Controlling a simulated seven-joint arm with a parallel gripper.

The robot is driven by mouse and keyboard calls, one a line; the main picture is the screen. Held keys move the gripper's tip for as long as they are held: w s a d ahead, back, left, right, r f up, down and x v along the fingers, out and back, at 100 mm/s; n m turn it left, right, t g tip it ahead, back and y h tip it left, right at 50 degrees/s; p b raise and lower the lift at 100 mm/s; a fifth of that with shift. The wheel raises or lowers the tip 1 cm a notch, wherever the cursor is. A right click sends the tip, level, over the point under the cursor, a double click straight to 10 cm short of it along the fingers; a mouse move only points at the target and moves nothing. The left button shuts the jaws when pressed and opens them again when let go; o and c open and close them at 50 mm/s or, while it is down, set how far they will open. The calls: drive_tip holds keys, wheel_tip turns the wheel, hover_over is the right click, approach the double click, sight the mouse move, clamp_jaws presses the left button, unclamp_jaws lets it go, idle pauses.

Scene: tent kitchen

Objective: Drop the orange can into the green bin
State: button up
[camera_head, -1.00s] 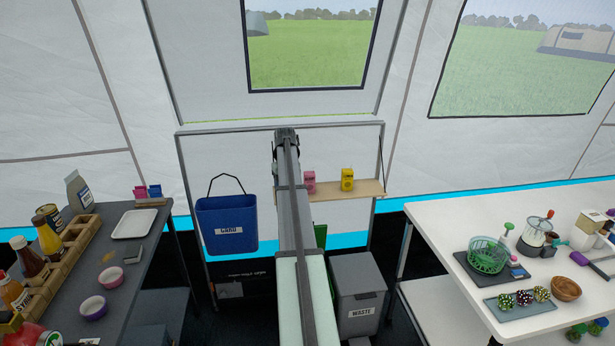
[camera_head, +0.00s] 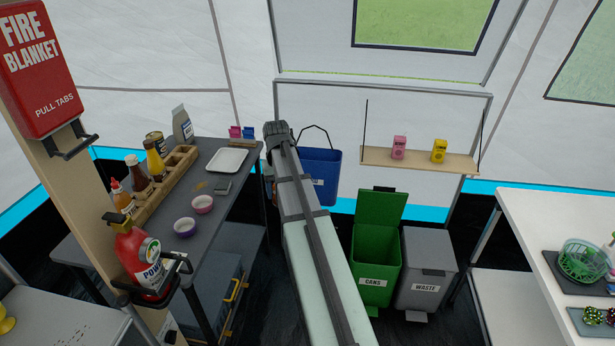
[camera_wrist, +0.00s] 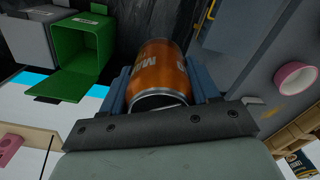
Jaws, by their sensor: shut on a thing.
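An orange can (camera_wrist: 160,68) is held between the two blue-grey fingers of my gripper (camera_wrist: 163,82) in the wrist view. The fingers press on its sides. In the head view my arm hides most of the gripper and can. The green bin (camera_head: 376,258), labelled CANS, stands on the floor right of my arm with its lid raised. It also shows at upper left in the wrist view (camera_wrist: 62,42), with its mouth open. The gripper is left of the bin and apart from it, near the dark table's right edge.
A grey waste bin (camera_head: 427,262) stands right of the green bin. A blue bin (camera_head: 322,165) hangs behind my arm. A wooden shelf (camera_head: 418,160) holds a pink and a yellow item. The dark table (camera_head: 233,187) is at left, a white table (camera_head: 530,235) at right.

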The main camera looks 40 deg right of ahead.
drive_tip(key=s+a+f+n, duration=0.2)
drive_tip(key=a+f, duration=0.1)
drive_tip(key=a, duration=1.2)
drive_tip(key=s+d+f+n, duration=0.1)
drive_tip(key=d+f+n, duration=0.2)
drive_tip(key=d+f, duration=1)
drive_tip(key=s+d+f+n, duration=0.1)
drive_tip(key=d+f+n, duration=0.2)
drive_tip(key=d+f, duration=1.1)
drive_tip(key=s+d+f+n, duration=0.2)
drive_tip(key=d+f, duration=1.2)
drive_tip(key=d, duration=2.3)
drive_tip(key=shift+n, duration=0.9)
drive_tip(key=shift+s+f, duration=0.1)
drive_tip(key=shift+f, duration=2.85)
